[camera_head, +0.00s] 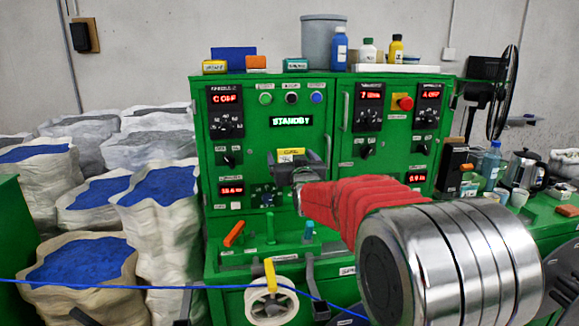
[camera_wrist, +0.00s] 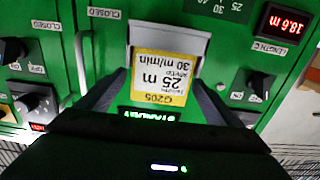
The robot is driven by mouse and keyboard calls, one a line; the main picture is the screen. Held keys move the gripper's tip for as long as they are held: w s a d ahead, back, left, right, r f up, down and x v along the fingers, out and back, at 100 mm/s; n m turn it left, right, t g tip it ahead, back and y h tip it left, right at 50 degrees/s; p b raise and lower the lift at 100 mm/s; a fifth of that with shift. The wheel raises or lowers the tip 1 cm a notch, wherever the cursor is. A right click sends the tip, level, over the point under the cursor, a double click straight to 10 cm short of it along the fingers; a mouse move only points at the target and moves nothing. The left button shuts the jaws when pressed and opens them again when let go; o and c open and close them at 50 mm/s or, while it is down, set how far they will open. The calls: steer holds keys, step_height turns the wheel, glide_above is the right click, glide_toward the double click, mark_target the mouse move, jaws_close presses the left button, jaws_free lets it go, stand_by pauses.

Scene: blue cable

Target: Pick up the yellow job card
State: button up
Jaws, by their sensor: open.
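The yellow job card (camera_wrist: 158,76) has a white printed panel reading "25 m" and "30 m/min", and appears upside down in the wrist view. It sits at a pale grey holder (camera_wrist: 170,38) on the green panel. In the head view the card (camera_head: 290,154) shows as a small yellow patch at the machine's front. My gripper (camera_wrist: 158,84) is open, with one dark finger on each side of the card. It also shows around the card in the head view (camera_head: 292,163). I cannot tell whether the fingers touch the card.
The green machine (camera_head: 330,120) carries knobs, buttons and red displays close around my gripper. Levers (camera_head: 234,233) stand on the ledge below. A blue cable (camera_head: 120,286) runs past a white spool (camera_head: 270,303). Sacks of blue pellets (camera_head: 165,190) stand left; bottles and a kettle (camera_head: 523,172) stand right.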

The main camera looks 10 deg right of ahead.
steer(key=c, duration=1.1)
steer(key=shift+r, duration=0.1)
step_height(320, 180, up, 10)
steer(key=shift+f, duration=0.1)
stand_by(0.3)
steer(key=shift+s, duration=0.15)
stand_by(0.5)
